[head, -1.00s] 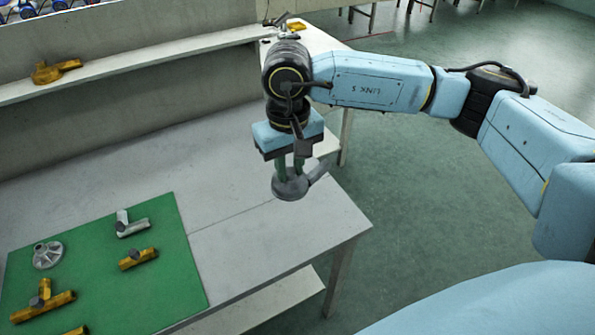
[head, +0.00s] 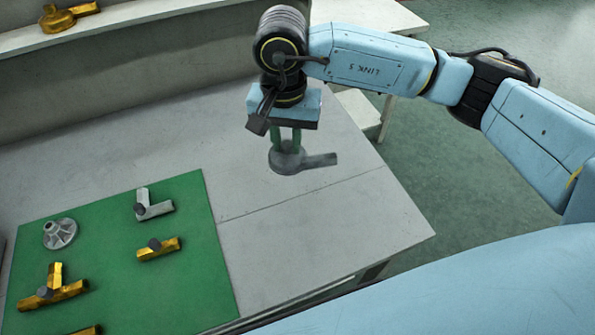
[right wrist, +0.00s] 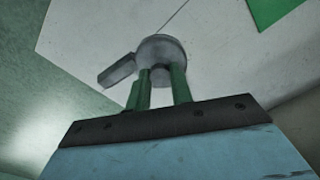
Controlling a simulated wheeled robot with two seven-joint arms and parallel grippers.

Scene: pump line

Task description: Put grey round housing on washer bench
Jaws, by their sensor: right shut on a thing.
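The grey round housing (head: 287,159) has a round body with a straight spout pointing right in the head view. My right gripper (head: 286,143) is shut on its top and holds it above the bare right part of the grey bench (head: 325,215). The housing also shows in the right wrist view (right wrist: 163,50), between the green fingers (right wrist: 162,88), with the bench top behind it. I cannot tell the exact height of the housing over the bench. My left gripper is not in view.
A green mat (head: 190,270) on the bench's left holds a grey flanged part (head: 60,233), a grey tee (head: 152,205) and several yellow fittings (head: 158,249). A yellow housing (head: 60,18) sits on the back shelf (head: 130,17). The bench's right part is clear.

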